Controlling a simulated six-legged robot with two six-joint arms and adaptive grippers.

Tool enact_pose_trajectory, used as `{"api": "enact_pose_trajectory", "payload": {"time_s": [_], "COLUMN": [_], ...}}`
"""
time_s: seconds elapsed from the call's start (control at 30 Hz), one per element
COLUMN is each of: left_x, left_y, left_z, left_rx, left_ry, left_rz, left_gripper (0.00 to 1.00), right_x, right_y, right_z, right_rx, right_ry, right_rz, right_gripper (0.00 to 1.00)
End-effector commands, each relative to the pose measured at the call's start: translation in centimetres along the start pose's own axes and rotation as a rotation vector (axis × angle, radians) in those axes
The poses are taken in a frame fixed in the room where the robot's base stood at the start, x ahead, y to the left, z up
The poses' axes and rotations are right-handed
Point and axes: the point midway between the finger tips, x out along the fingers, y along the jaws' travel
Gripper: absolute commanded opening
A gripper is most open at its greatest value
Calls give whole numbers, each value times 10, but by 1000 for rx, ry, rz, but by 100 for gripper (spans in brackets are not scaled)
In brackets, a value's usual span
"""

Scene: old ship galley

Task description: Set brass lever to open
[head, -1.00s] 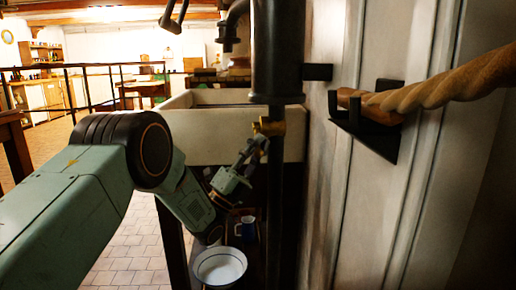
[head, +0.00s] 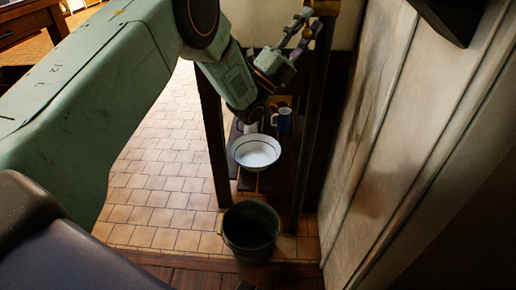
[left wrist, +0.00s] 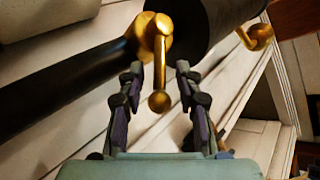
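The brass lever (left wrist: 160,68) shows in the left wrist view. It comes off a brass hub on a dark pipe (left wrist: 65,82), lies roughly crosswise to the pipe and ends in a ball. My left gripper (left wrist: 160,72) is open, with one finger on each side of the lever and visible gaps on both sides. In the head view my left gripper (head: 310,22) is beside the upright dark pipe (head: 311,125), just below a bit of brass (head: 325,7) at the top edge. The lever itself is not clear there. My right gripper is not in view.
A dark bucket (head: 250,231) stands in front. A pale panelled wall (head: 400,150) closes the right side. Tiled floor (head: 155,185) is clear at left.

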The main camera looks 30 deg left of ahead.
Motion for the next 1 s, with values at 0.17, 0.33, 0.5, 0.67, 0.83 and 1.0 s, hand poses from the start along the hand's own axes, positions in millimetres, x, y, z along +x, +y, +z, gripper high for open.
{"api": "enact_pose_trajectory", "payload": {"time_s": [0.17, 0.33, 0.5, 0.67, 0.83, 1.0], "left_x": [6, 8, 11, 13, 16, 20], "left_y": [-7, -12, -16, -19, -23, -27], "left_z": [-2, -3, -5, -6, -6, -6], "left_rx": [-42, -91, -137, -180, -224, -268], "left_ry": [-37, -85, -128, -168, -210, -253], "left_rz": [41, 91, 136, 180, 224, 269], "left_gripper": [35, 35, 35, 35, 35, 35], "right_x": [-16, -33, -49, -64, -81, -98], "right_y": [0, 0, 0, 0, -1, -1], "right_z": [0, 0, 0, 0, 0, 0], "right_rx": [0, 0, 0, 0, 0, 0], "right_ry": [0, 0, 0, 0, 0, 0], "right_rz": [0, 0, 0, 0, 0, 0], "right_gripper": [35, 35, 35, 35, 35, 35]}}
